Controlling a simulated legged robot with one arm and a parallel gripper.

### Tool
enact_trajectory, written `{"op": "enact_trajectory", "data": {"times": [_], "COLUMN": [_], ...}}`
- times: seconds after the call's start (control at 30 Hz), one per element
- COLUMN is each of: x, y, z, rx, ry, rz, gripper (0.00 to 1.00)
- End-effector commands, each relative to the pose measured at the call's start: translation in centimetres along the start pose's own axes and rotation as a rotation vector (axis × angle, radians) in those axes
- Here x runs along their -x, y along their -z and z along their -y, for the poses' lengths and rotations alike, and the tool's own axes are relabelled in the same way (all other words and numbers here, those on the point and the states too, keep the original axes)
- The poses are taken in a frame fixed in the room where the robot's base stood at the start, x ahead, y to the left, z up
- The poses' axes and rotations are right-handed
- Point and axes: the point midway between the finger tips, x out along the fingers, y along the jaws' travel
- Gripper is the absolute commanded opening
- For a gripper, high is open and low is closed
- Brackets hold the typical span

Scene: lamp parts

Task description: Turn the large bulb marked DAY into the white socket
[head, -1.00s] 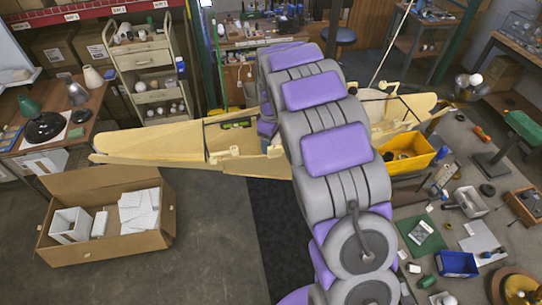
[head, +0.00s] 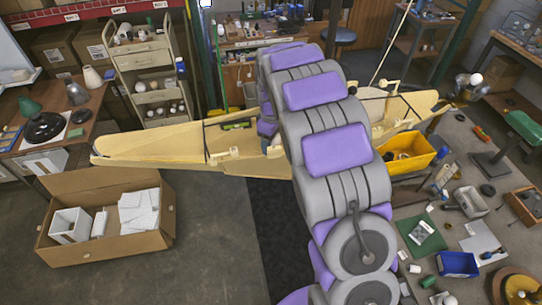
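My grey arm with purple pads runs up the middle of the head view, and my gripper is not visible. No bulb with a readable DAY mark shows. A round white bulb (head: 476,79) sits on a metallic lamp part at the upper right. Several round white bulbs (head: 160,111) lie on the lower shelves of the cart at the upper left. I cannot pick out the white socket for certain. A small white cylindrical part (head: 415,269) lies on the right worktop, too small to identify.
A long cream wing-like frame (head: 150,147) crosses behind my arm. An open cardboard box (head: 110,245) with white boxes stands on the floor at left. A yellow bin (head: 405,165), a blue bin (head: 458,264) and tools crowd the right worktop. Grey floor (head: 215,235) left of my arm is clear.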

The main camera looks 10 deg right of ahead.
Motion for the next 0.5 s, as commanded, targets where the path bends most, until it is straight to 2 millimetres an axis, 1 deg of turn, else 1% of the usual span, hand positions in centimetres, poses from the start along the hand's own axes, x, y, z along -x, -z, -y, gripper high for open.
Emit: {"op": "enact_trajectory", "data": {"times": [0.27,0.37,0.5], "x": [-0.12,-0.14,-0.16], "y": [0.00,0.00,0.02], "z": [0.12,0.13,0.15], "rx": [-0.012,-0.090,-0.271], "ry": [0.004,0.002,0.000], "rz": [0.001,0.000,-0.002], "gripper": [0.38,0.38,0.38]}}
